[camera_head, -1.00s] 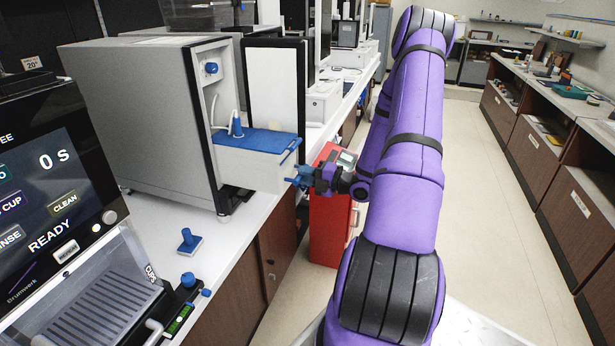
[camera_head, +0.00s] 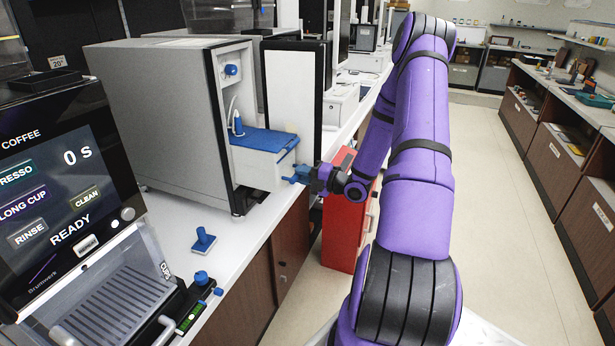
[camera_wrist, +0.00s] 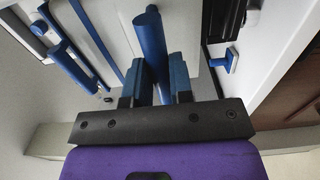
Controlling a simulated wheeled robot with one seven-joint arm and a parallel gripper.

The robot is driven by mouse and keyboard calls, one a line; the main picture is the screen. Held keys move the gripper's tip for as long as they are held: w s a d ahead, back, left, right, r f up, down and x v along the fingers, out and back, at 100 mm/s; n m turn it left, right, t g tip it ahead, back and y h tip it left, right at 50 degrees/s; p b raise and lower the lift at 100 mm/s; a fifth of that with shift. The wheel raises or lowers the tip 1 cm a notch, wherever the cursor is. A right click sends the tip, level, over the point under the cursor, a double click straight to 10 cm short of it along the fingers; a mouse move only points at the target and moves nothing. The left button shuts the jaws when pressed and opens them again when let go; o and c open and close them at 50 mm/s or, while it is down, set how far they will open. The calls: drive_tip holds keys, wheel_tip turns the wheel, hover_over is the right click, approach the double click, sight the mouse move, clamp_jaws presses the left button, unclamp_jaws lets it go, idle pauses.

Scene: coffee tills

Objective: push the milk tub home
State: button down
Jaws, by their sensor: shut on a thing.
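The milk tub (camera_head: 262,166) is a white box with a blue lid (camera_head: 262,141). It sticks part of the way out of the open grey cooler (camera_head: 160,115). My gripper (camera_head: 300,174) is at the tub's outer front end. In the wrist view my gripper (camera_wrist: 158,80) has its blue fingers closed on either side of a blue handle bar (camera_wrist: 150,40), with the white tub front behind it. The inner end of the tub is hidden inside the cooler.
The cooler's door (camera_head: 293,95) stands open behind the tub. A coffee machine (camera_head: 70,190) is at the left. A red cabinet (camera_head: 345,225) stands beside the counter; the aisle floor is clear.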

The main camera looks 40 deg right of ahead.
sight(288, 171)
drive_tip(key=shift+x, duration=2.15)
drive_tip(key=c, duration=1)
unclamp_jaws()
drive_tip(key=shift+w, duration=0.1)
drive_tip(key=shift+o, duration=0.4)
drive_tip(key=shift+a+r, duration=0.1)
drive_tip(key=shift+a, duration=0.05)
drive_tip(key=v, duration=1.1)
drive_tip(key=shift+d, duration=0.25)
